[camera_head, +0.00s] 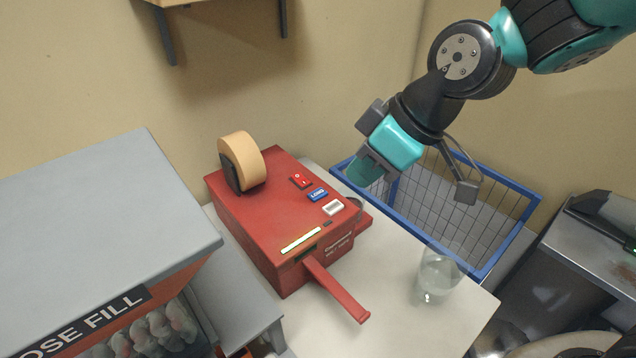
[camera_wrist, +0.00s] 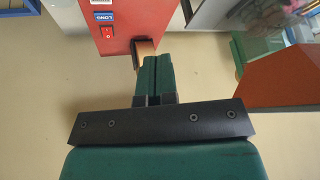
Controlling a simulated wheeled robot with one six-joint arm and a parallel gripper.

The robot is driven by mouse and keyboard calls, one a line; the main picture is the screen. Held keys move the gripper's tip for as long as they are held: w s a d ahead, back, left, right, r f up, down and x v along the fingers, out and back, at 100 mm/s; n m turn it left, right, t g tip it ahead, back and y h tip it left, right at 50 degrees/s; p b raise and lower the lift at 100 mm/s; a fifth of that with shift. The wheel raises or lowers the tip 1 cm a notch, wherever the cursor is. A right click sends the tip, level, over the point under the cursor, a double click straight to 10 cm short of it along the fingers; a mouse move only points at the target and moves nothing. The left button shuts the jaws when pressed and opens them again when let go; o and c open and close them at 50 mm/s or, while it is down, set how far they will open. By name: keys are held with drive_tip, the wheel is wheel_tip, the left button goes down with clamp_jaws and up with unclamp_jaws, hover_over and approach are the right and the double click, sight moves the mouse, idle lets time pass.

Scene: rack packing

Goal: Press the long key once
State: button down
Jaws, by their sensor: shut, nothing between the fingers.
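The long key (camera_head: 317,194) is a small blue key marked LONG on top of a red tape dispenser (camera_head: 262,225). It sits between a red rocker switch (camera_head: 301,181) and a pale key (camera_head: 333,208). My gripper (camera_head: 364,172) is shut and empty, to the right of the long key in the head view and apart from it. In the wrist view the long key (camera_wrist: 103,16) is at the upper left, beyond and left of my shut fingertips (camera_wrist: 154,60). Nothing covers the key in either view.
A tan tape roll (camera_head: 249,160) stands on the dispenser's back left. A red lever (camera_head: 337,290) sticks out in front. A clear glass (camera_head: 439,276) stands on the white table (camera_head: 400,325). A blue-rimmed wire basket (camera_head: 508,250) is behind, a grey-topped bin (camera_head: 95,215) at left.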

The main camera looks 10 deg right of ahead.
drive_tip(key=w+a+f+n+t+p, duration=0.2)
drive_tip(key=w+f+n, duration=0.1)
drive_tip(key=w, duration=0.4)
drive_tip(key=w+a+f+n+t+y+p, duration=0.1)
drive_tip(key=w+a+f+n+t+p, duration=0.1)
drive_tip(key=w, duration=0.6)
drive_tip(key=shift+w+a+f+n, duration=0.25)
drive_tip(key=shift+a+f+n, duration=0.15)
drive_tip(key=shift+f+n, duration=0.4)
drive_tip(key=shift+r, duration=0.1)
drive_tip(key=b, duration=0.5)
hover_over(317, 195)
wheel_tip(317, 195, down, 8)
drive_tip(key=shift+r, duration=0.1)
drive_tip(key=shift+f+b, duration=0.35)
drive_tip(key=shift+f, duration=0.1)
drive_tip(key=shift+f, duration=0.1)
drive_tip(key=shift+f+b, duration=0.35)
drive_tip(key=shift+b, duration=0.3)
